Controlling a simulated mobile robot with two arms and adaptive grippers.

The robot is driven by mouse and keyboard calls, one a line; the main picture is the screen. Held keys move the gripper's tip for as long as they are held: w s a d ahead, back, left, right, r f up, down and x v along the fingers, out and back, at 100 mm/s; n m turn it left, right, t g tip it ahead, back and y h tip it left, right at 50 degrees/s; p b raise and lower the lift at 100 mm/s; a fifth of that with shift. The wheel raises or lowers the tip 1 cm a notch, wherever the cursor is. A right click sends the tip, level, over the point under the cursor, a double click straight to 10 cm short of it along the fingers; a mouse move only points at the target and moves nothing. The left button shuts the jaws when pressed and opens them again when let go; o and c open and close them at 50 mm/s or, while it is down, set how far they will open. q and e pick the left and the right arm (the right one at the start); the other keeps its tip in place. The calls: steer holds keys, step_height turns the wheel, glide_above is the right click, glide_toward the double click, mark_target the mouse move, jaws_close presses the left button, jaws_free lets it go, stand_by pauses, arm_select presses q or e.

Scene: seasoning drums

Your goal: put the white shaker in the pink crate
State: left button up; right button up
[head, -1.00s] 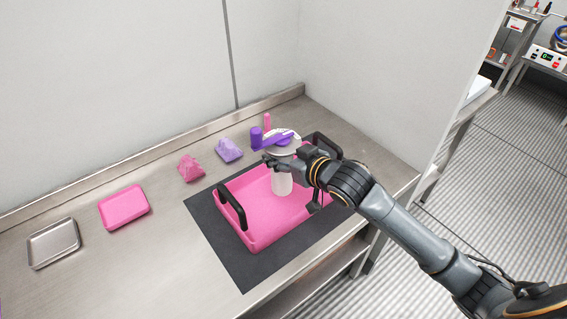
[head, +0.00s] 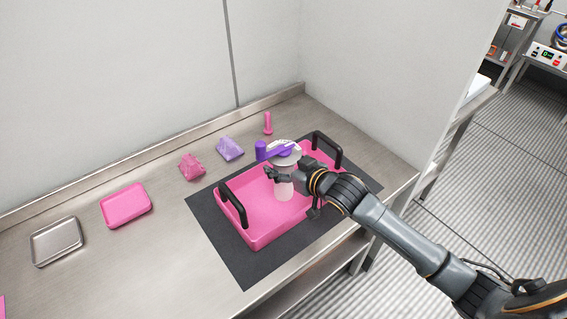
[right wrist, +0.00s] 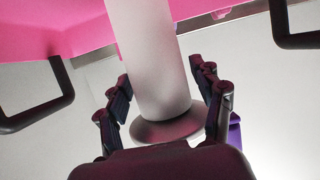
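In the right wrist view, the white body (right wrist: 150,60) stands between the fingers (right wrist: 165,95), with the grey disc (right wrist: 165,130) close to the palm. My left gripper is not in view.
The crate has two black handles (head: 232,204) and stands on a dark mat (head: 245,272). A pink tray (head: 126,205), a metal tray (head: 57,243), a pink lump (head: 191,167), a purple lump (head: 230,148) and a small pink bottle (head: 268,124) stand apart from it. Walls rise behind and to the right.

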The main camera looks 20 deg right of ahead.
steer(key=shift+r, duration=0.15)
steer(key=b+v, duration=0.1)
steer(key=v, duration=1.1)
stand_by(0.3)
